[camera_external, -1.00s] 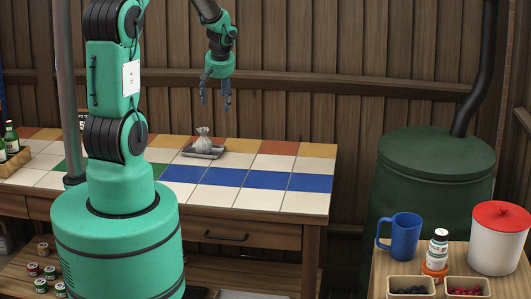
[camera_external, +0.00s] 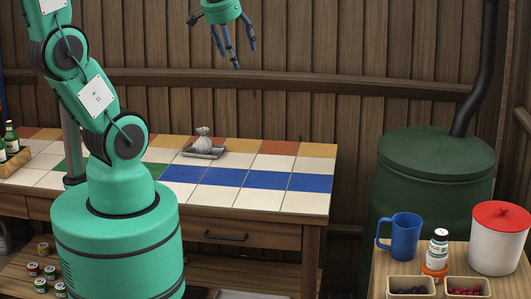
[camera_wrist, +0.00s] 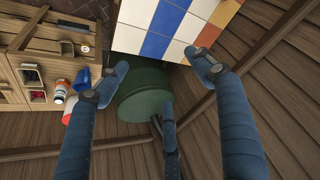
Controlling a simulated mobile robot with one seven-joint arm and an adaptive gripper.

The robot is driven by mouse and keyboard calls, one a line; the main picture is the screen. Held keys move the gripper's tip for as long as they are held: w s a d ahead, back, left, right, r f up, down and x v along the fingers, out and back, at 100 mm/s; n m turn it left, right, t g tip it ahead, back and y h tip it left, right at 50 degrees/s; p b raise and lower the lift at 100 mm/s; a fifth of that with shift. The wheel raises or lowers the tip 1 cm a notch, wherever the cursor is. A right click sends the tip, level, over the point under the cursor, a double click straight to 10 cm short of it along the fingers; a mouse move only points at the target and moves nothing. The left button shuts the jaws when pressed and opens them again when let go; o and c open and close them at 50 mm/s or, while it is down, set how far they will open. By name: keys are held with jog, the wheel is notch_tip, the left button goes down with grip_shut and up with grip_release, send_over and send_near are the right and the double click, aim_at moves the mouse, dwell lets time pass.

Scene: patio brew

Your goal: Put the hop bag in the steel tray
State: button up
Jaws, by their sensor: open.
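The hop bag (camera_external: 203,138), a small grey sack tied at its neck, sits upright in the steel tray (camera_external: 218,154). The tray is a shallow grey dish on the tiled table, near its back edge. My gripper (camera_external: 232,58) is open and empty, raised high above and slightly right of the tray, in front of the plank wall. Its spread blue fingers also show in the wrist view (camera_wrist: 160,75). The bag and tray are not in the wrist view.
The tiled table (camera_external: 260,199) is clear to the right of the tray. A crate of green bottles (camera_external: 12,138) stands at its left end. A green barrel (camera_external: 436,165) with a black pipe stands right. A side table holds a blue mug (camera_external: 401,238), a bottle (camera_external: 437,250) and a red-lidded pot (camera_external: 499,245).

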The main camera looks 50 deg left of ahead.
jog(key=s+d+m+h, duration=0.1)
jog(key=s+d+m, duration=0.3)
jog(key=s+d, duration=0.5)
jog(key=shift+s+r+t+h, duration=0.4)
jog(key=shift+s+r, duration=0.05)
jog(key=shift+s, duration=0.65)
jog(key=shift+d, duration=0.1)
